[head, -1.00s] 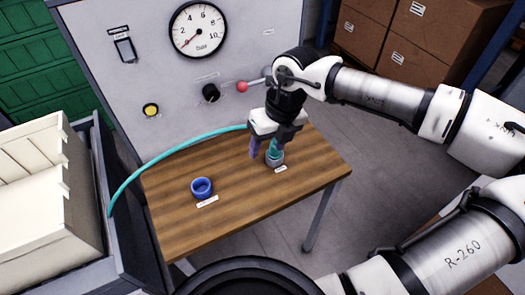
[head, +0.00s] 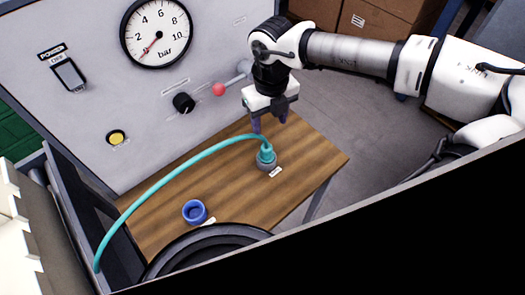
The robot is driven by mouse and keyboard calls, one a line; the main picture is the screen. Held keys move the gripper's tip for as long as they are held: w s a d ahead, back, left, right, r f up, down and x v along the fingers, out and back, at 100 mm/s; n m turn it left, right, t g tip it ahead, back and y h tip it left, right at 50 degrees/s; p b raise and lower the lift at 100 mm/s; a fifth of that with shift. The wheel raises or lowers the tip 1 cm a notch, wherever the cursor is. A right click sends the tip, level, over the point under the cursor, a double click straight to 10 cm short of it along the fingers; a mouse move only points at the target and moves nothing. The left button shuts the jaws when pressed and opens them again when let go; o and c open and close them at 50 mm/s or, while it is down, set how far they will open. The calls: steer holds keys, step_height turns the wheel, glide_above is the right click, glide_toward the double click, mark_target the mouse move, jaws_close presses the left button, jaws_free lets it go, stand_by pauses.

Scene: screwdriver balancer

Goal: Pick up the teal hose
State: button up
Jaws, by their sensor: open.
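The teal hose (head: 175,172) arcs in the head view from the lower left, over the wooden table, to its end in a grey socket (head: 267,165) near the table's right side. The hose end (head: 266,154) stands upright there. My gripper (head: 270,124) is open and empty. Its fingers point down, above and behind the hose end in the picture, apart from it as far as I can see. The exact gap in depth is hard to tell.
A blue ring-shaped socket (head: 195,212) sits on the table (head: 225,185), front left. Behind stands a grey panel (head: 95,85) with a gauge (head: 156,34), switch, knobs and a red-ended lever (head: 218,90). A dark edge covers the lower right.

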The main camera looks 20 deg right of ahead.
step_height(320, 180, down, 7)
steer(key=b, duration=0.2)
steer(key=shift+r+b, duration=0.15)
steer(key=shift+b, duration=0.2)
steer(key=f, duration=0.1)
steer(key=f+b, duration=0.1)
steer(key=f, duration=0.3)
steer(key=shift+s+a+f+b, duration=0.15)
steer(key=shift+a+b, duration=0.2)
steer(key=shift+a, duration=0.05)
steer(key=c, duration=1.1)
